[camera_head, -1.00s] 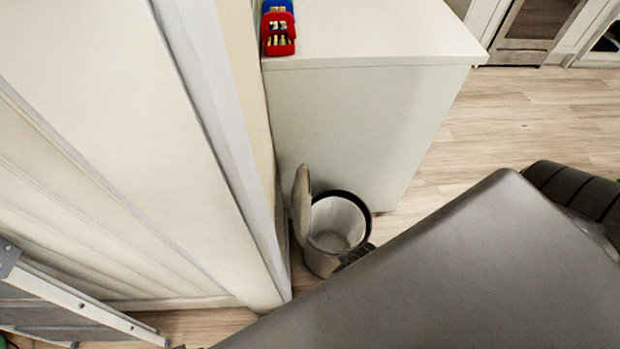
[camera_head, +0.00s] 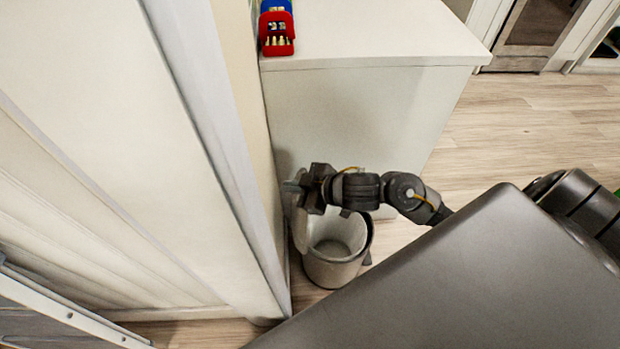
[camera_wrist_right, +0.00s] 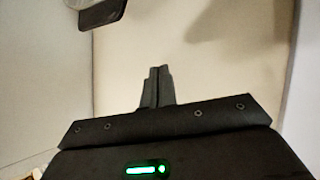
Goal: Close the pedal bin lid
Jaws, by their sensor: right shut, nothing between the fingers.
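The pedal bin (camera_head: 336,268) stands on the floor in the corner between the pale wall and the white cabinet. Its lid (camera_head: 300,230) is up at the left side of the rim, and the white inside of the bin shows. My right gripper (camera_head: 291,187) is above the lid's upper edge, with its fingers pointing left toward the wall. It hides the top of the lid; I cannot tell whether they touch. In the right wrist view its fingers (camera_wrist_right: 158,86) are together with nothing between them. My left gripper is not in view.
The pale wall (camera_head: 110,130) is close on the left. Wooden floor (camera_head: 530,125) is clear at the right. A ladder-like frame (camera_head: 70,315) is at lower left.

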